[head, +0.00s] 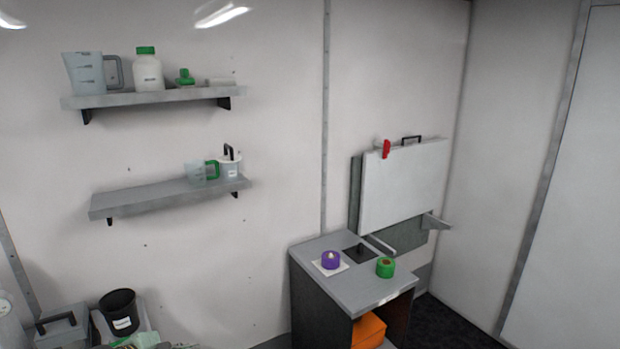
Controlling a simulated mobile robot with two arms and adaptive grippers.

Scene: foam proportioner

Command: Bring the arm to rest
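Neither of my grippers nor either arm shows in the head view. A grey cabinet (347,284) stands at the lower middle against the wall. On its top are a purple round piece (330,260) on a white square and a green round piece (385,268) with a brown centre. A dark square plate (360,253) lies behind them. A white panel (405,185) with a black handle and a red clip (386,149) is on the wall to the right.
An upper shelf (150,97) holds a jug (85,74), a green-capped bottle (148,72) and a green fitting (184,77). A black bucket (119,312) and a grey box (62,328) sit lower left. An orange item (368,331) is inside the cabinet.

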